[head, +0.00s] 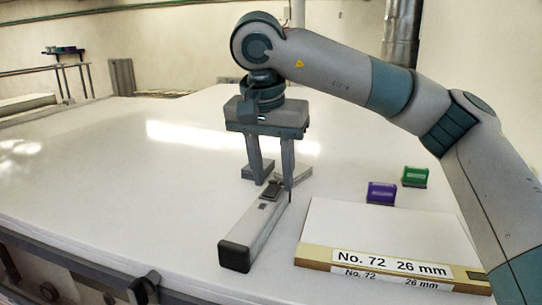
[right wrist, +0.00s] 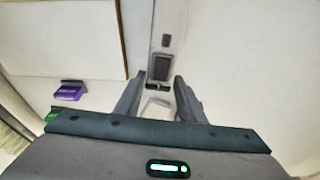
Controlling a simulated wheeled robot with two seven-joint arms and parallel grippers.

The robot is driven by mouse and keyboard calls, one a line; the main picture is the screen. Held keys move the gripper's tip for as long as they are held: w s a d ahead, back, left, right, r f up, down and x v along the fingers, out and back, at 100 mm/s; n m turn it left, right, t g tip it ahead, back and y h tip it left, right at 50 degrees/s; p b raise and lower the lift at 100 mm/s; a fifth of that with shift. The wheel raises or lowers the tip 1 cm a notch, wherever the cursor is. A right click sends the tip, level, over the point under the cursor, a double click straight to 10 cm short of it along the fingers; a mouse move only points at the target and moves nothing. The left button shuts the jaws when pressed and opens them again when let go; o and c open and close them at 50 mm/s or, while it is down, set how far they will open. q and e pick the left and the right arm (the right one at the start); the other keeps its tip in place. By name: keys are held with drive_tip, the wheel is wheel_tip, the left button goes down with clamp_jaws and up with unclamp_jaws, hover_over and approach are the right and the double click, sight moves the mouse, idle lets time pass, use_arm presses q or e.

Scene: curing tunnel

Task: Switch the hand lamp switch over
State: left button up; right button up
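The hand lamp (head: 254,232) is a long light-grey bar with a black end cap, lying on the white table and pointing away from me. Its dark switch (head: 270,191) sits on top near the far end. In the right wrist view the lamp (right wrist: 172,22) runs down from the top, and the switch (right wrist: 161,67) shows as a dark rocker in a frame. My right gripper (head: 272,182) points down over the lamp's far end, open and empty. In the right wrist view its fingers (right wrist: 159,80) are apart, one either side of the switch. My left gripper is out of view.
A flat box (head: 390,232) labelled "No. 72 26 mm" lies right of the lamp. A purple block (head: 381,193) and a green block (head: 414,177) stand behind it. The white table (head: 120,200) is clear to the left; a dark rail (head: 85,273) edges its front.

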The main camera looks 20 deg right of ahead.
drive_tip(key=shift+r, duration=0.15)
drive_tip(key=shift+r, duration=0.45)
drive_tip(key=b+v, duration=0.1)
drive_tip(key=v, duration=1.5)
drive_tip(key=shift+b, duration=0.3)
drive_tip(key=shift+a, duration=0.1)
drive_tip(key=shift+s, duration=0.1)
